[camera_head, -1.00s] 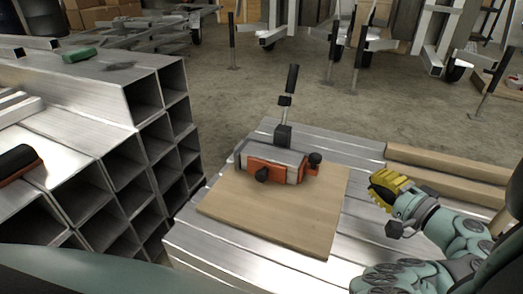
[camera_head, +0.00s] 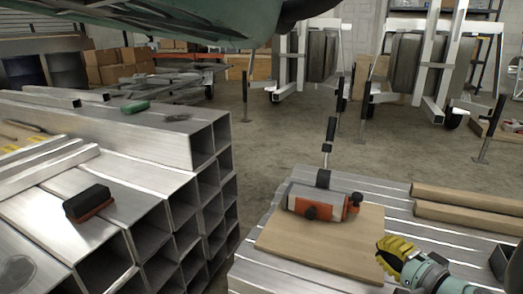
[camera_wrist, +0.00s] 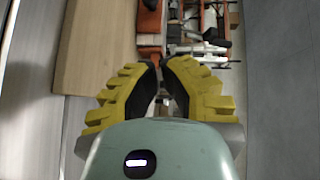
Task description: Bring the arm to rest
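My gripper (camera_head: 388,262) has yellow ribbed fingers and is at the lower right of the head view, beside the right edge of a wooden board (camera_head: 330,252). In the wrist view its fingers (camera_wrist: 161,64) lean inward, their tips almost meeting, with nothing seen between them. My teal arm runs off the bottom right of the head view. An orange and grey tool with a black-gripped lever (camera_head: 318,201) sits on the board, apart from my gripper.
The board lies on a ribbed aluminium surface (camera_head: 263,274). Two wooden beams (camera_head: 465,198) lie behind my gripper. Stacked square aluminium tubes (camera_head: 215,145) at left bear a black and orange block (camera_head: 90,203) and a green object (camera_head: 135,107). Concrete floor shows between.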

